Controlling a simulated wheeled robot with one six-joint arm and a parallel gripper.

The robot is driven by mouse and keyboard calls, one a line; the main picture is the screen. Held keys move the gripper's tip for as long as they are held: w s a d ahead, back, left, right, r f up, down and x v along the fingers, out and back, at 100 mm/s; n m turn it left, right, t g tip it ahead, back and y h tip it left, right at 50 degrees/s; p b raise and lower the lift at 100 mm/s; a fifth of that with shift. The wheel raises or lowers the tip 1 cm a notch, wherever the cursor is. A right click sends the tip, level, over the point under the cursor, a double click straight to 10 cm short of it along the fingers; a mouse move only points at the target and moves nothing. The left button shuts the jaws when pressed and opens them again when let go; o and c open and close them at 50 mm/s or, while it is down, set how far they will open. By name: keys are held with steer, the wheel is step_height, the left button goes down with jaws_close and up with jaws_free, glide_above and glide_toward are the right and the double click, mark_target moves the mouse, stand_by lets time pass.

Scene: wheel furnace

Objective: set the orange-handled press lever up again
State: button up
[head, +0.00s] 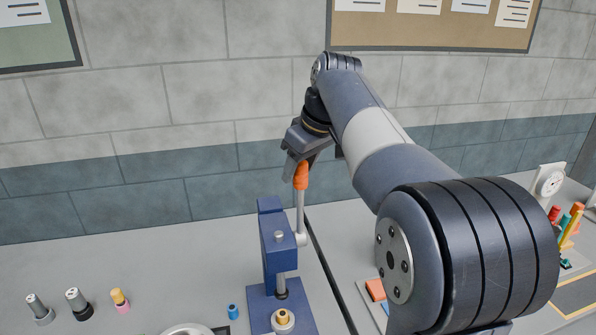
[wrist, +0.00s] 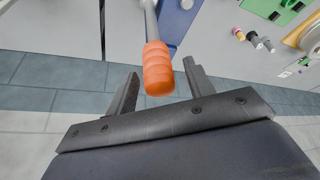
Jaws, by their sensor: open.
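The press lever (head: 300,212) stands upright on the right side of the blue press (head: 277,245), with its orange handle (head: 301,178) at the top. My gripper (head: 298,166) is at the handle's upper end, fingers pointing down. In the wrist view the orange handle (wrist: 158,72) lies between the two spread fingers of my gripper (wrist: 161,68), with a visible gap on each side. The fingers are open and hold nothing. In the head view the handle's top is partly hidden by my gripper.
Several small cylindrical pieces, one with a pink base (head: 120,300), stand on the bench at left. A small blue cylinder (head: 233,311) is beside the press. A dial gauge (head: 549,183) and coloured tools stand at right. The grey block wall is behind.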

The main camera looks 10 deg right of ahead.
steer(key=shift+x, duration=1.05)
jaws_close()
